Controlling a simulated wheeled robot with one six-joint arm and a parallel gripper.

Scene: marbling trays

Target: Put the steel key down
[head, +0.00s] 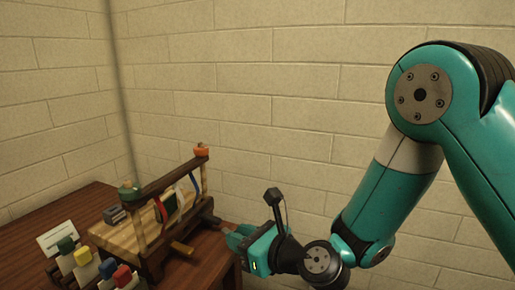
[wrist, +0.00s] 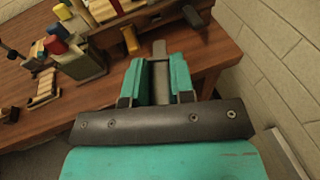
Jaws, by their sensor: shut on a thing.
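My gripper (wrist: 162,66) is shut on the steel key (wrist: 159,47) in the wrist view. The key is a flat grey piece between the two teal fingers, and its end sticks out past the fingertips. The rest of it is partly hidden between the fingers. In the head view my gripper (head: 236,238) is low, by the right end of the brown wooden table (head: 75,208). The key cannot be made out there. I cannot tell whether the key touches the table.
A wooden frame (head: 160,187) with hanging strips stands on the table, left of my gripper. Several colour-capped bottles (head: 83,257) and a white card (head: 57,238) are at the front left. A slatted wooden piece (wrist: 43,88) lies at left. Bare tabletop (wrist: 108,90) shows beside my fingers. A block wall rises behind.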

